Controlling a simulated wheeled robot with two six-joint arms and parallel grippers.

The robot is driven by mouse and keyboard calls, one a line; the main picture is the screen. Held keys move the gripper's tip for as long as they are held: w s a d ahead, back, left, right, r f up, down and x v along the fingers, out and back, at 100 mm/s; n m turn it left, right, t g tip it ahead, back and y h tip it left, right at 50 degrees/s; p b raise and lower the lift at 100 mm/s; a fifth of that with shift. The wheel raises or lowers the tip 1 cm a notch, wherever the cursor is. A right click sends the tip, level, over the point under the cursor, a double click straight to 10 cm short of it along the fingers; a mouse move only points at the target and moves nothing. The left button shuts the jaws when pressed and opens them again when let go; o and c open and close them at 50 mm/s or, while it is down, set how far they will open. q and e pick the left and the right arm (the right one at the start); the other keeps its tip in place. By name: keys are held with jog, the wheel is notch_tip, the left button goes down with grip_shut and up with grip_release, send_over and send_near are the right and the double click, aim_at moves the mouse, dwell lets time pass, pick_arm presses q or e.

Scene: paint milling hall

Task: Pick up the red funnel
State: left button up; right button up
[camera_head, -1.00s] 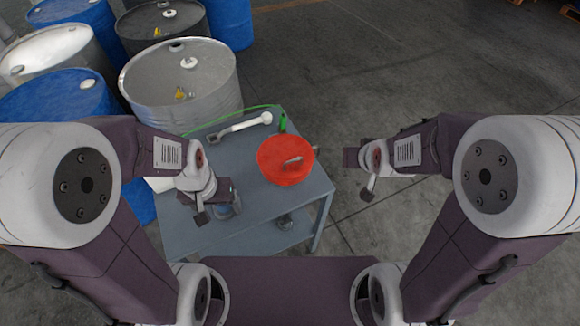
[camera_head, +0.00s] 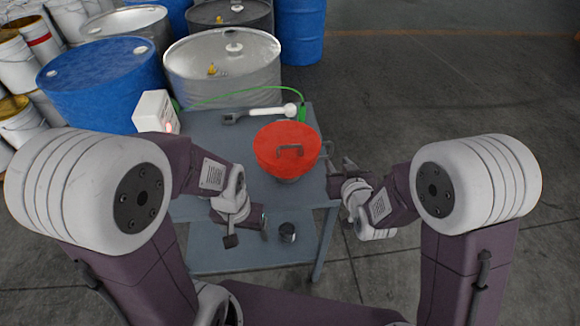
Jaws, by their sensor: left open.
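My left gripper (camera_head: 247,231) is open and empty at the table's front edge, to the left of and nearer than the funnel. My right gripper (camera_head: 340,172) is just right of the funnel, by the table's right edge. Its fingers are seen edge-on, so their opening is unclear, and it appears apart from the funnel.
A white-handled tool (camera_head: 262,113) lies behind the funnel. A green cable runs from a white box (camera_head: 157,111) to a green piece (camera_head: 302,112) at the back right corner. A small dark can (camera_head: 287,232) shows low at the front. Drums crowd behind; floor at right is clear.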

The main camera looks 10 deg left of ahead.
aim_at(332, 152)
jog(key=x, duration=0.2)
jog(key=shift+w+d+f, duration=0.1)
jog(key=shift+w+f, duration=0.05)
jog(key=shift+w, duration=0.15)
jog(key=shift+w+a+f, duration=0.2)
jog(key=shift+w+a, duration=0.05)
jog(key=shift+w, duration=0.15)
jog(key=x, duration=0.5)
jog(key=shift+w+r+p, duration=0.15)
jog(key=shift+p, duration=0.15)
jog(key=shift+r, duration=0.1)
jog(key=shift+c, duration=0.7)
jog(key=shift+d, duration=0.1)
grip_shut()
